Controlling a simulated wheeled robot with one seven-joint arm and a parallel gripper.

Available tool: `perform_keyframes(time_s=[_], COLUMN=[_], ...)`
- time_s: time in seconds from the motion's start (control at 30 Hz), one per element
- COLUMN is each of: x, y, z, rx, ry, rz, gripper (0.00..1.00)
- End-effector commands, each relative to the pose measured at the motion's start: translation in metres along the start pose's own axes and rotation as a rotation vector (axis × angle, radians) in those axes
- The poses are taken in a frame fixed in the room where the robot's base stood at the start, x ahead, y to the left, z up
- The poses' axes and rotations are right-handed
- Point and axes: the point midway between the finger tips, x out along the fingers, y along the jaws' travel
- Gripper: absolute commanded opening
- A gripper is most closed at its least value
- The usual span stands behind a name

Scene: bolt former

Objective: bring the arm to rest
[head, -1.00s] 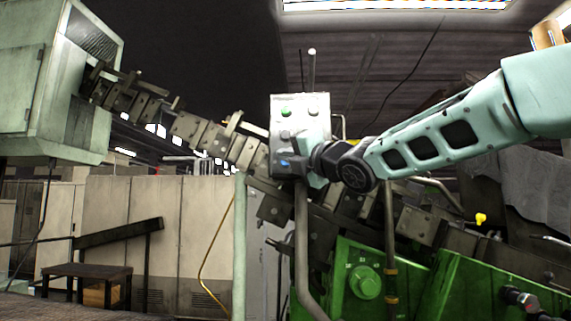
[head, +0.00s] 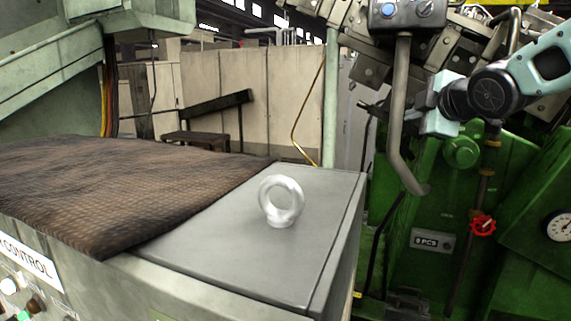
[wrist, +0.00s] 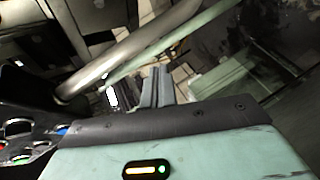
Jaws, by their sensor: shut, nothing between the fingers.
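My gripper (head: 372,107) is in the head view at the upper right, below the grey control box (head: 408,10). A grey bent pipe (head: 398,120) under the box crosses in front of it, so its fingers are partly hidden. In the wrist view its two grey fingers (wrist: 155,87) are together with nothing between them. My arm (head: 545,62) comes in from the right edge and is bent at a dark joint. Whether the gripper touches the pipe, I cannot tell.
The green machine (head: 465,215) with a red valve wheel (head: 482,226) stands below my arm. A grey cabinet (head: 240,235) carries a steel lifting eye (head: 281,202) and a brown mat (head: 120,185). In the wrist view, the pipe (wrist: 130,50) and coloured buttons (wrist: 20,140) are close.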

Motion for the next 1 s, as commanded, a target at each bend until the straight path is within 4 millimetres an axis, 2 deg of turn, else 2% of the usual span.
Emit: perform_keyframes(time_s=[0.03, 0.1, 0.2, 0.3, 0.5, 0.7, 0.87, 1.0], x=[-0.001, -0.008, -0.026, -0.049, -0.097, -0.146, -0.155, -0.177], y=[-0.035, -0.082, -0.146, -0.2, -0.277, -0.333, -0.351, -0.372], z=[0.018, 0.04, 0.066, 0.084, 0.103, 0.111, 0.049, -0.002], rx=[0.123, 0.301, 0.549, 0.759, 1.06, 1.289, 1.145, 0.998], ry=[-0.057, -0.145, -0.291, -0.439, -0.701, -0.954, -0.88, -0.823], rz=[-0.084, -0.188, -0.318, -0.415, -0.531, -0.595, -0.733, -0.855], gripper=[0.0, 0.0, 0.0, 0.0, 0.0, 0.0, 0.0, 0.0])
